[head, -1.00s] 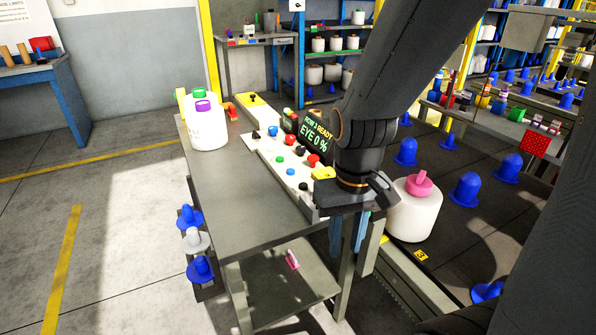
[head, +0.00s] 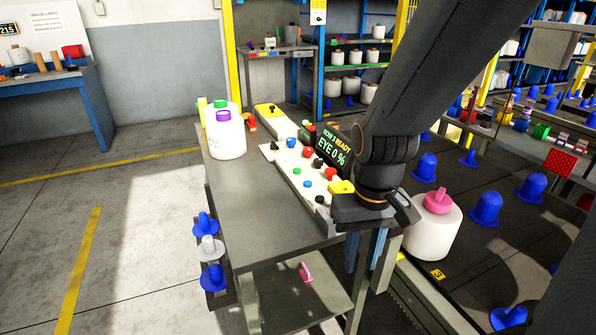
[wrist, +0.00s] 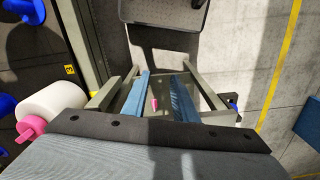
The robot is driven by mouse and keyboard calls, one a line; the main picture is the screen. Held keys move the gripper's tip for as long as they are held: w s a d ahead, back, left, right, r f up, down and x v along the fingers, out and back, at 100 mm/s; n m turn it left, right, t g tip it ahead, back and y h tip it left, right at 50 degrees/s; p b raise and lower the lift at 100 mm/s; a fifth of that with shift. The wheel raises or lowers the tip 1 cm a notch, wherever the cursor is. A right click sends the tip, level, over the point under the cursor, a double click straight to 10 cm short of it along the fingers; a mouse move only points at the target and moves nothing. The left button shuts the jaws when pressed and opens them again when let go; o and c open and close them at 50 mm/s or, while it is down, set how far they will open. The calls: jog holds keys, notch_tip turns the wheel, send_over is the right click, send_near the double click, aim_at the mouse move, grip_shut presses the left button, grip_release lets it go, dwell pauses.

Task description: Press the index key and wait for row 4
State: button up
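The control panel (head: 285,168) is a pale strip of coloured buttons on the right side of the grey table. Its labels are too small to read, so I cannot tell which button is the index key. The display (head: 332,148) behind it reads "ROW 3 READY" and "EYE 0 %". My gripper (head: 365,258) hangs pointing down at the near right corner of the table, past the yellow block (head: 341,187) at the panel's near end. In the wrist view its two blue fingers (wrist: 160,90) are apart with nothing between them.
A white bobbin with a pink top (head: 432,228) stands right of my gripper, beside a floor marker "3" (head: 437,274). Bobbins with purple and green tops (head: 227,138) stand on the table's far left. A pink object (head: 305,271) lies on the lower shelf. The table's middle is bare.

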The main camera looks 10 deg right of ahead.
grip_shut()
dwell(1.8)
